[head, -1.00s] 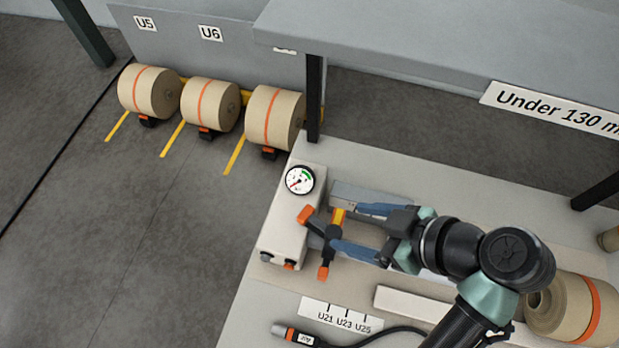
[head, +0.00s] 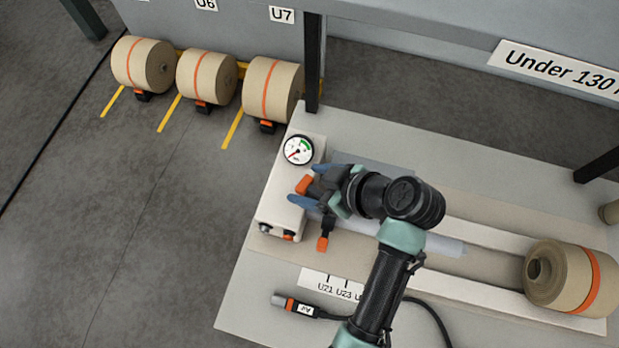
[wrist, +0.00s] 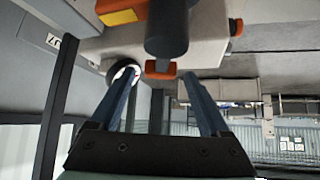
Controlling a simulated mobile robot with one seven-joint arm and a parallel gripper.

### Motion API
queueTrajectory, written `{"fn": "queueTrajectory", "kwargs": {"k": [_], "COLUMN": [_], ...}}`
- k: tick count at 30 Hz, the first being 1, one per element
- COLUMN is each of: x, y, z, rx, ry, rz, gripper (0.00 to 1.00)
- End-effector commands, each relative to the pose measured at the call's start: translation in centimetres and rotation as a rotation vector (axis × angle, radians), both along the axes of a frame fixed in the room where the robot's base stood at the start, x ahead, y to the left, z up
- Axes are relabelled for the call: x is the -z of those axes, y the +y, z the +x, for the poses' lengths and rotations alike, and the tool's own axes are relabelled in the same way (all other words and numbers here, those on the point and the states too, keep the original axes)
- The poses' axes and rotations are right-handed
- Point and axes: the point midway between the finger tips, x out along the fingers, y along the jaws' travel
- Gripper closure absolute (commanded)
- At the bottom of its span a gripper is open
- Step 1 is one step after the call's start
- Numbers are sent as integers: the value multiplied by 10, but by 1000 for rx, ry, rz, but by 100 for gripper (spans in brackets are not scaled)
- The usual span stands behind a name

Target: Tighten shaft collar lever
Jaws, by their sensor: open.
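One orange tip (head: 304,185) shows between my blue fingers, and another orange tip (head: 322,244) points toward the front. In the wrist view, an orange tip (wrist: 161,68) lies between my fingertips in the picture, in front of a dark cylinder (wrist: 166,28). A yellow-orange lever piece (wrist: 120,12) shows at the upper left there; my gripper hides it in the head view. My gripper (head: 301,184) is open over the hub, holding nothing. Contact cannot be told.
A round gauge (head: 298,149) tops the box. A kraft roll (head: 567,280) lies at the bench's right. A cabled tool (head: 296,307) lies at the front near a label strip (head: 338,285).

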Motion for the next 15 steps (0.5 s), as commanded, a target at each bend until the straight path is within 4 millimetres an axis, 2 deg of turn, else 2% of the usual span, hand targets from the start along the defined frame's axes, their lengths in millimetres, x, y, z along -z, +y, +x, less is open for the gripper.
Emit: {"fn": "queueTrajectory", "kwargs": {"k": [10,15], "x": [3,3], "y": [2,2], "z": [1,1], "rx": [-1,-1], "ry": [1,1], "rz": [0,0], "gripper": [22,52]}}
